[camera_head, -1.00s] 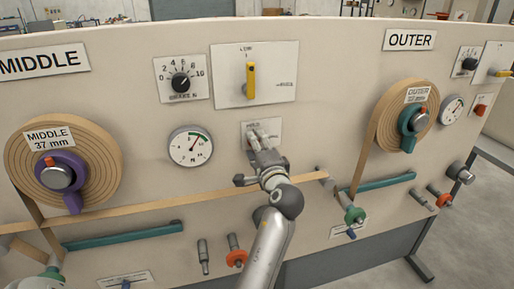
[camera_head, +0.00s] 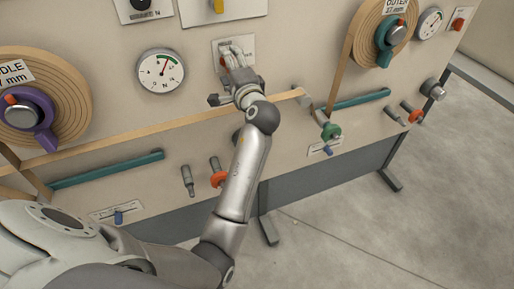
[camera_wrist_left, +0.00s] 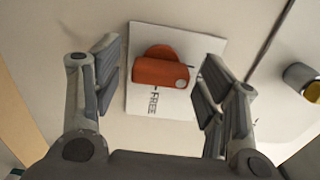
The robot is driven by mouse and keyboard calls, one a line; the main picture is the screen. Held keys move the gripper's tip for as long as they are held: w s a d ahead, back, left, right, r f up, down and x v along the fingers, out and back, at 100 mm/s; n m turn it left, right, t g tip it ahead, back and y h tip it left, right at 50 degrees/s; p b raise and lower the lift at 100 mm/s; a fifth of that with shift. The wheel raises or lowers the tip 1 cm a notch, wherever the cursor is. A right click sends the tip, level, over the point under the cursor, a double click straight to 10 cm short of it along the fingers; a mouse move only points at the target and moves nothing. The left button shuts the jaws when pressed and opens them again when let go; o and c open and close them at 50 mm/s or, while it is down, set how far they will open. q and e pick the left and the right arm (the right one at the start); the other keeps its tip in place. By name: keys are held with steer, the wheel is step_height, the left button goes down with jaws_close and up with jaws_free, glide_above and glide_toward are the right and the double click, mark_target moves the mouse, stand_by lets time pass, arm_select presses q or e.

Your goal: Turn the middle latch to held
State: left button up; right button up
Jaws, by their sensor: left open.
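The middle latch (camera_wrist_left: 160,72) is an orange handle with a silver round spot at its right end. It lies crosswise on a white plate (camera_wrist_left: 150,112) marked FREE in the wrist view. In the head view the plate (camera_head: 218,45) sits right of the middle gauge, and my fingers hide most of the latch. My left gripper (camera_head: 231,56) is open in front of the plate. In the wrist view its fingers (camera_wrist_left: 158,85) stand on either side of the latch, with a gap visible on each side. My right gripper is not in view.
A tan strip (camera_head: 190,122) runs across the panel just below my left gripper. The middle gauge (camera_head: 160,71) is to its left, and the outer roll (camera_head: 365,35) to its right. A teal bar (camera_head: 105,170) and an orange-collared knob (camera_head: 218,178) are lower down.

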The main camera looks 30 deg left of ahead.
arm_select(q)
steer(key=s+d+m+p, duration=0.7)
steer(key=d+m, duration=0.2)
steer(key=m, duration=0.9)
steer(key=d+f+n+g+h, duration=0.1)
steer(key=f+h, duration=0.3)
steer(key=f, duration=1)
steer(key=s+d+f+n+h, duration=0.1)
steer(key=d+f+h, duration=0.3)
steer(key=f, duration=1.1)
steer(key=shift+s+f+n+g, duration=0.2)
steer(key=shift+n+g, duration=0.2)
steer(key=shift+n, duration=0.3)
steer(key=shift+w+d, duration=0.1)
